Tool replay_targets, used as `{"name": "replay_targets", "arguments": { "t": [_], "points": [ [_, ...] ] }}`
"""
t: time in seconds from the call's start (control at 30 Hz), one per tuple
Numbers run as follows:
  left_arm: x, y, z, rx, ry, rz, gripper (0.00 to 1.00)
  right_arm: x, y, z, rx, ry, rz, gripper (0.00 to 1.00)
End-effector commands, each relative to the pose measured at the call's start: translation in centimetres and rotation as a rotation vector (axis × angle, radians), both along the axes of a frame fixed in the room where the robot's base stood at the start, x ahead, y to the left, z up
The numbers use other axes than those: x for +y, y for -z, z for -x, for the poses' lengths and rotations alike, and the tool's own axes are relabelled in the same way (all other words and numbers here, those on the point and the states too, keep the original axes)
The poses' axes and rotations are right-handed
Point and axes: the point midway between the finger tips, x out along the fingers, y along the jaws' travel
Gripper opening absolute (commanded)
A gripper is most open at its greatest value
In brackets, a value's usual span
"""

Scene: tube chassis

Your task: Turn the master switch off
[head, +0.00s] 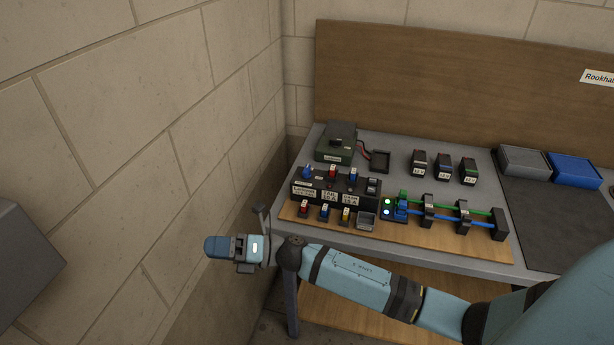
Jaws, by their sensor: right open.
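A dark green box (335,147) with a black raised part on top and a small pale label stands at the back left of the bench. A black fuse block (335,190) is in front of it, with coloured fuses and a dark rocker-like part (372,186) at its right end. The labels are too small to read, so I cannot tell which part is the master switch. My right gripper (230,248) is open, left of the bench's front corner and apart from these things. Its fingers are hard to make out. My left gripper is out of view.
The grey bench (460,258) has a wooden board (478,246) carrying blue and green tubes. Grey (524,160) and blue (574,169) trays stand at the right. Several small labelled black blocks stand behind the tubes. A block wall (140,130) closes off the left.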

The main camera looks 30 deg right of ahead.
Motion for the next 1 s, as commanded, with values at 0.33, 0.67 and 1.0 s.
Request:
{"name": "replay_targets", "arguments": {
  "t": [0.33, 0.67, 1.0],
  "points": [
    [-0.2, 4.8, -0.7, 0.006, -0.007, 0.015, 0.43, -5.9, 1.2, -7.9, -1.02, -0.56, 0.885, 0.43],
    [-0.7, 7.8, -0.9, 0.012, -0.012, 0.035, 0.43, -25.2, -4.6, -15.4, -1.336, -1.235, 1.554, 0.43],
    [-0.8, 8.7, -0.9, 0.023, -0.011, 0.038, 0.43, -33.5, -9.5, -15.8, -1.255, -1.513, 1.712, 0.43]
  ]
}}
